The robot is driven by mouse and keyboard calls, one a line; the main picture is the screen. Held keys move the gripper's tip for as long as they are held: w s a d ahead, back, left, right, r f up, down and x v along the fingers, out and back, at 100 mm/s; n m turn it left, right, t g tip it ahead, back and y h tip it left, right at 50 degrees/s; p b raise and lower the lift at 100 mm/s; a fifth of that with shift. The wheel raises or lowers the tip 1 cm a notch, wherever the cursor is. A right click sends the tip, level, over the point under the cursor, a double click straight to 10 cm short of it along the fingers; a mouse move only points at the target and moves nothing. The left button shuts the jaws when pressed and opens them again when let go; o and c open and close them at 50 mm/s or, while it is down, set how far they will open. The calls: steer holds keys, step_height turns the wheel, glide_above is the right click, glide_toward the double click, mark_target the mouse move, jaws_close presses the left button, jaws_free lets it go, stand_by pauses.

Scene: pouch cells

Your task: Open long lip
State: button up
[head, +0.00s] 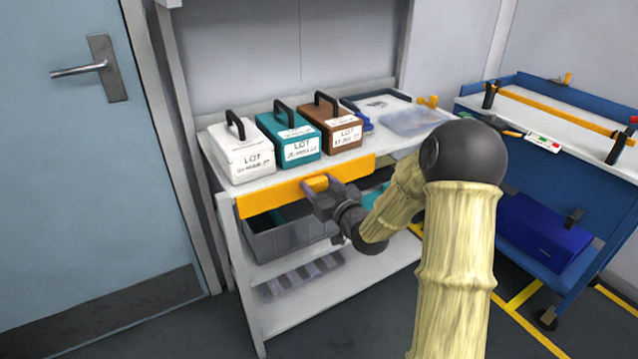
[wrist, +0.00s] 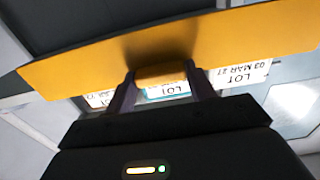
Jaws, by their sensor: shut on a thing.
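The long lip (head: 270,198) is a yellow strip along the front edge of the bench in the head view. It spans most of the wrist view as a wide yellow band (wrist: 240,40). My gripper (head: 312,187) is at the lip's front, near its middle. In the wrist view its two dark fingers (wrist: 165,82) close on a short yellow tab (wrist: 160,74) on the lip. The fingertips are partly hidden by the gripper in the head view.
White (head: 238,150), teal (head: 287,137) and brown (head: 333,126) boxes with LOT labels and black handles stand on the bench top (head: 215,158). A grey bin (head: 285,240) sits below. A blue cart (head: 560,195) stands right, a door (head: 70,160) left.

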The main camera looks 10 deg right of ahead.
steer(key=shift+f, duration=0.6)
steer(key=o, duration=1.4)
steer(key=shift+s+r, duration=0.1)
steer(key=shift+s, duration=0.05)
steer(key=b+v, duration=1.2)
steer(key=v, duration=0.5)
